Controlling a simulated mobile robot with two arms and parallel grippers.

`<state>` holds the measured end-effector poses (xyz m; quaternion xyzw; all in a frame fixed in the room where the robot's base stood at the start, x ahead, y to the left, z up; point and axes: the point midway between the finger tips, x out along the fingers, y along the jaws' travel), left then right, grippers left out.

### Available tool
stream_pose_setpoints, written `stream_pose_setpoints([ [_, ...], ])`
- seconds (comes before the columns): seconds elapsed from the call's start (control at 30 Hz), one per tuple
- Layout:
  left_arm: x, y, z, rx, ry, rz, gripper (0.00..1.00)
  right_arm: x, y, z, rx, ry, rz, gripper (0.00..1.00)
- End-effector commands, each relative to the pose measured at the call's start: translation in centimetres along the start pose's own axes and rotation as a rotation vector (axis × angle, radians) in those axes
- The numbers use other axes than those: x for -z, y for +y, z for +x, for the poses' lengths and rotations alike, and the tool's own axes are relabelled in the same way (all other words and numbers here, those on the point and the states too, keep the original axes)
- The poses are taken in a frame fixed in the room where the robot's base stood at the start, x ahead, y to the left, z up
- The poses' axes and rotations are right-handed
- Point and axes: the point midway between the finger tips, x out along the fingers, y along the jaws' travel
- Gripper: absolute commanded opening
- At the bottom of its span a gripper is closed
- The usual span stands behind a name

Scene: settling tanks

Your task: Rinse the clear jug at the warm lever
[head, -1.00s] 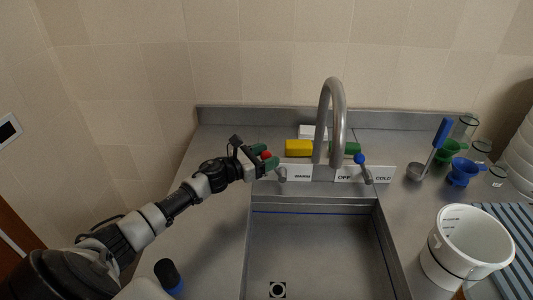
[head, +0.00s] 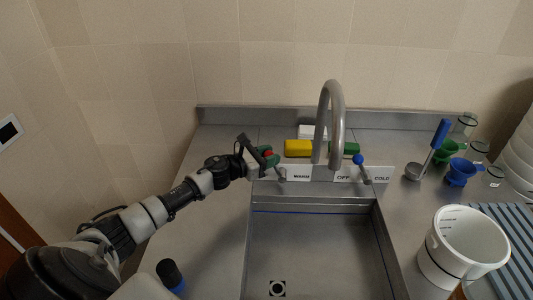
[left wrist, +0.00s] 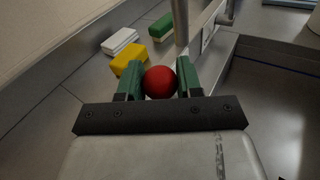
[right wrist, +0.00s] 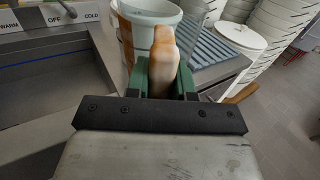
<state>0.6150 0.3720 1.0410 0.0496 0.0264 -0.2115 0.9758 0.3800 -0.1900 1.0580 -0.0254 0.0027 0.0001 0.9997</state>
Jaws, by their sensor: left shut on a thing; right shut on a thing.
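The warm lever (head: 282,174) has a red ball knob (left wrist: 159,82) and stands left of the spout. My left gripper (head: 267,158) is shut on the red knob, with a green finger on each side of it. The jug (head: 466,240) looks whitish and translucent, with marks near its rim, and is upright right of the basin. It also shows in the right wrist view (right wrist: 146,30). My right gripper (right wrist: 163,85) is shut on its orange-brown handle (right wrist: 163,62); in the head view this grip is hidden. The grey spout (head: 337,110) shows no visible stream.
The cold lever (head: 361,168) has a blue knob. Yellow (head: 298,148) and green blocks lie behind the spout. A ladle (head: 432,150), funnels and glassware stand at the right, near a ribbed blue-grey mat (head: 507,240).

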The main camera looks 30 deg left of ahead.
Motion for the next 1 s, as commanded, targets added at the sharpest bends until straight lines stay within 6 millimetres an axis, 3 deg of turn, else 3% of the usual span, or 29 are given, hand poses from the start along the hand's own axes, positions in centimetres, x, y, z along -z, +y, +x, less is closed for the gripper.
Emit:
stream_pose_setpoints([
  [0.03,-1.0,-0.1,0.2,0.003,0.027,0.022,0.0,-1.5,-0.1,0.0,0.0,-0.001,0.0,0.0],
  [0.13,-1.0,-0.3,0.6,0.003,0.068,0.047,0.0,-2.4,-0.1,0.0,0.0,-0.001,0.0,0.0],
  [0.53,-0.5,-0.5,0.8,0.002,0.092,0.062,0.0,-2.5,-0.1,0.0,0.0,-0.001,0.0,0.0],
  [0.57,-0.5,-0.5,0.8,0.002,0.092,0.062,0.4,-2.5,-0.1,0.0,0.0,-0.001,0.0,0.0],
  [0.7,-0.5,-0.5,0.8,0.002,0.092,0.062,0.61,-2.5,-0.1,0.0,0.0,-0.001,0.0,0.0],
  [1.0,-0.5,-0.5,0.6,0.003,0.092,0.062,0.61,-2.4,-0.1,0.0,0.0,-0.001,0.0,0.0],
])
